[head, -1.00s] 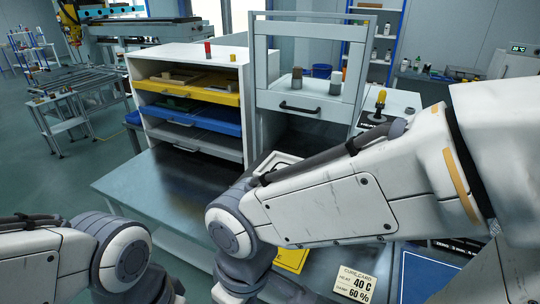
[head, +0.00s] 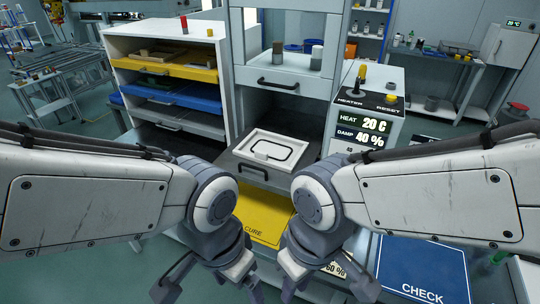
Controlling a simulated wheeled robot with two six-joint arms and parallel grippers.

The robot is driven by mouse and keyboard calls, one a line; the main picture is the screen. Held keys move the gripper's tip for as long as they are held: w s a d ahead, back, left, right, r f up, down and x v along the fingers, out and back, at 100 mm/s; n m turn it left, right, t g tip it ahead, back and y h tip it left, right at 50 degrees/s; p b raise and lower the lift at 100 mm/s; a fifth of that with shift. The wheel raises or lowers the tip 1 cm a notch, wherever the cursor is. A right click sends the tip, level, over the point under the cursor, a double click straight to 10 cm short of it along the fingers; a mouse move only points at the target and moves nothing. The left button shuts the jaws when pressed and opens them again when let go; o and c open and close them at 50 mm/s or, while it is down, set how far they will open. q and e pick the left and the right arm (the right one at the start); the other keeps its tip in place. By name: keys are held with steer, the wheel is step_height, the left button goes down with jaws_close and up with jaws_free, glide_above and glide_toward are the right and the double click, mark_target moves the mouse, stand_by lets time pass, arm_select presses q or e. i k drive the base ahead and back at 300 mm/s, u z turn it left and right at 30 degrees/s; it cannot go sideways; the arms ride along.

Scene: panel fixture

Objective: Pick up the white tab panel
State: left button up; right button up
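A white panel (head: 271,149) with a raised rim, a black loop line and a small raised piece inside lies flat on a grey pull-out tray (head: 240,166) in front of the heater cabinet. My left gripper (head: 207,293) is at the bottom of the head view, left of and nearer than the panel, with its fingers spread and nothing seen between them. My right gripper (head: 326,293) is at the bottom, right of and nearer than the panel, also with fingers spread. Both are apart from the panel. Some fingertips are cut off by the lower edge.
A yellow CURE mat (head: 262,215) lies below the tray, a blue CHECK mat (head: 425,268) at lower right. The heater box (head: 366,115) reads 20 C and 40 %. A shelf unit (head: 165,48) with yellow and blue trays stands left. A partly hidden card (head: 335,269) shows 60 %.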

mark_target(278, 151)
steer(key=z, duration=0.05)
steer(key=k, duration=0.3)
steer(key=u, duration=0.85)
steer(key=i, duration=1.4)
steer(key=z, duration=0.4)
